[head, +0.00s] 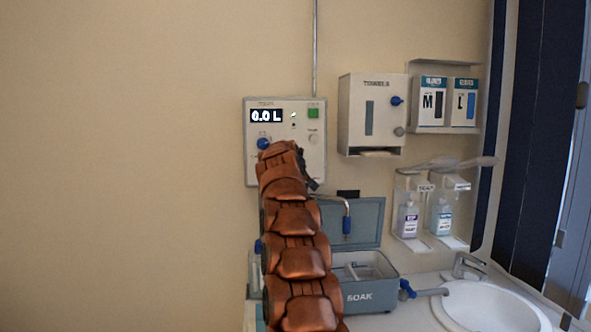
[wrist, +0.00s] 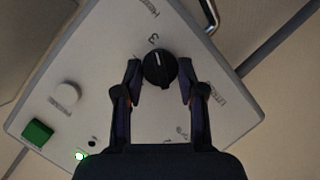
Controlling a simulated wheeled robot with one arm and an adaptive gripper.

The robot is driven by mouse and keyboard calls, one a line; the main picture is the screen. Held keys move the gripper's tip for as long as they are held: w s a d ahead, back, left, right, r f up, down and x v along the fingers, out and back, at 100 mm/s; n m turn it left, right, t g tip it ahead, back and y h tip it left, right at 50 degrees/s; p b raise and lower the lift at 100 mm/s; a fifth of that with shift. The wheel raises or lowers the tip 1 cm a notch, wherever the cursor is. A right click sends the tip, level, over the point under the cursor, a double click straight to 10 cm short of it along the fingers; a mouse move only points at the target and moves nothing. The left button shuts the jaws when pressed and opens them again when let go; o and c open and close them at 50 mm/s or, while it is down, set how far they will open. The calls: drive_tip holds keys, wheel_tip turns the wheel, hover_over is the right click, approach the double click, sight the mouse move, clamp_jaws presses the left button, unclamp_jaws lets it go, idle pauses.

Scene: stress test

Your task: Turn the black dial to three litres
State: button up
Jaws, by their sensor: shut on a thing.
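The black dial (wrist: 160,72) sits on the pale wall panel (wrist: 110,75) in the wrist view. My gripper (wrist: 160,68) is shut on the dial, one dark finger at each side. A short white mark on the dial points toward the top of the wrist picture, near a small figure that looks like a 3. In the head view, the display (head: 266,116) on the panel reads 0.0 L. My arm hides the black dial and most of the gripper there.
The panel also has a green button (head: 313,113), a pale knob (head: 314,138) and a blue knob (head: 264,143). A lit green lamp (wrist: 79,156) shows in the wrist view. Below are a spout (head: 347,222), an open SOAK box (head: 365,292) and a sink (head: 495,308).

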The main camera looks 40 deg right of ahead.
drive_tip(key=shift+f, duration=0.1)
drive_tip(key=o, duration=1.2)
drive_tip(key=shift+c, duration=0.2)
drive_tip(key=v, duration=1.2)
